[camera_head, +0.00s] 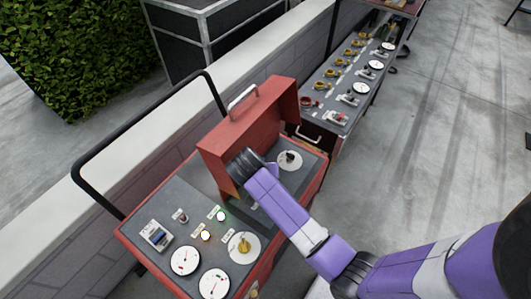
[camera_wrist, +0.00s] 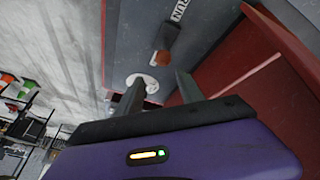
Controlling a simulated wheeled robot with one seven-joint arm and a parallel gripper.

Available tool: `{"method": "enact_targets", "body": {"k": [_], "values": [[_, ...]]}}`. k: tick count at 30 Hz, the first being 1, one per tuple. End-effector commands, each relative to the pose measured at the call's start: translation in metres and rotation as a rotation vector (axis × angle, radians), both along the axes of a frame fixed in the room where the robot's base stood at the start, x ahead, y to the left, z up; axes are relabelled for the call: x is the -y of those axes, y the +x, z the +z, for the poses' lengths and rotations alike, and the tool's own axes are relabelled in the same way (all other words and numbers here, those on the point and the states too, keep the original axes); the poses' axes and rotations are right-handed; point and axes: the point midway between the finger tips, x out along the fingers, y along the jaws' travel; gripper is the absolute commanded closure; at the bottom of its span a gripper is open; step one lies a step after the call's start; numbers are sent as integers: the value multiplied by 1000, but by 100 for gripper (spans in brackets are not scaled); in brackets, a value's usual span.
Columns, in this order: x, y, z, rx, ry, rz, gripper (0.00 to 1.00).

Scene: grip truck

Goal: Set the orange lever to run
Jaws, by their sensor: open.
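The orange lever (camera_wrist: 168,37) shows in the wrist view on a dark grey panel, beyond my fingertips. Its handle is close to a white label reading RUN (camera_wrist: 180,10). I cannot tell its exact setting. My gripper (camera_wrist: 157,86) is open, with its two fingers apart and nothing seen between them but a white round plate (camera_wrist: 143,80) behind. The fingers look clear of the lever. In the head view, my gripper (camera_head: 238,172) is over the red console, by its raised lid; my arm and wrist hide the lever there.
The red console (camera_head: 128,236) has dials, small lamps and a yellow knob (camera_head: 243,245) on its top. Its raised red lid (camera_head: 250,125) stands close beside my gripper. A black rail (camera_head: 140,128) runs along its far side. Another long control panel (camera_head: 345,85) stands behind. Open floor is at right.

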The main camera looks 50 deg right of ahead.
Motion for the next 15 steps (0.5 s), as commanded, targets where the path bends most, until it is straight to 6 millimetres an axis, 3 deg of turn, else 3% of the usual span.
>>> {"method": "enact_targets", "body": {"k": [15], "values": [[0,1,114,5,-2,0,55]]}}
